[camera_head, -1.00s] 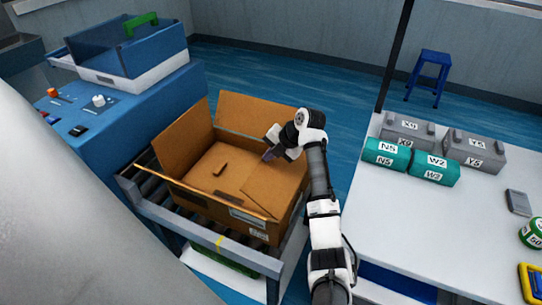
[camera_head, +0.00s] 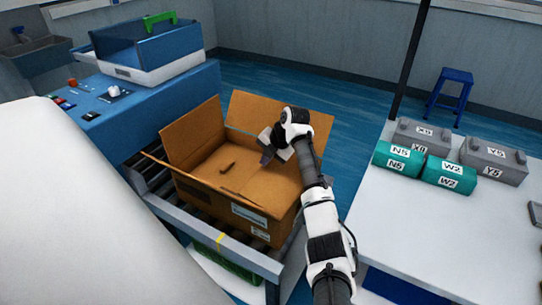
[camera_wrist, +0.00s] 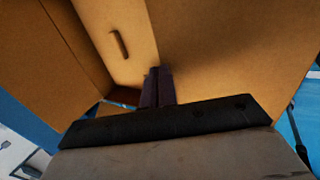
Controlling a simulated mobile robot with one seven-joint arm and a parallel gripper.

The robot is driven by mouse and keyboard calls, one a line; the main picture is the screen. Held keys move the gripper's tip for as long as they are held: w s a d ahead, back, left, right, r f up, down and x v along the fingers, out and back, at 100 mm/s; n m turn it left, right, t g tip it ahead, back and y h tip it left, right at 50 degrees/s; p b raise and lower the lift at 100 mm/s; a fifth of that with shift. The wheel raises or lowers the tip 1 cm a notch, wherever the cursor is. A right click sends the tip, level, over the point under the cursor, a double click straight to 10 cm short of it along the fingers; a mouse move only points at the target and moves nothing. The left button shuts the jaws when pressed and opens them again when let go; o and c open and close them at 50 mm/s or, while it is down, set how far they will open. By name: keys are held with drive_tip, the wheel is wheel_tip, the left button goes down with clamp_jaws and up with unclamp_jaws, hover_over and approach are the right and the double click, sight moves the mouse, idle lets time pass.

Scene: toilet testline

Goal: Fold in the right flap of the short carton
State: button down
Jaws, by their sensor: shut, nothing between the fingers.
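The short carton (camera_head: 255,214) is open-topped brown cardboard. Its left flap (camera_head: 192,132) and back flap (camera_head: 250,115) stand up, and the front flap (camera_head: 168,169) shows as a thin edge. On the right side a brown panel (camera_head: 277,184), apparently the right flap, slopes inward; its edges are hard to tell from the interior. My gripper (camera_head: 267,160) is over the carton's right half, pointing down and in. In the wrist view its dark fingers (camera_wrist: 158,88) are together and empty, close to cardboard; contact is unclear. A slot (camera_wrist: 119,44) shows in a panel there.
The carton sits on a roller conveyor (camera_head: 150,180) with a grey front rail. A blue machine (camera_head: 110,110) is at the left. A blue stool (camera_head: 447,95) stands behind.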

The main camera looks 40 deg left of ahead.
drive_tip(key=shift+d+b+x, duration=0.15)
drive_tip(key=shift+b+x, duration=0.35)
drive_tip(key=shift+x, duration=0.3)
drive_tip(key=shift+d+b+x, duration=0.15)
drive_tip(key=shift+b+x, duration=0.35)
drive_tip(key=shift+x, duration=0.3)
drive_tip(key=shift+f, duration=0.25)
drive_tip(key=shift+r, duration=0.1)
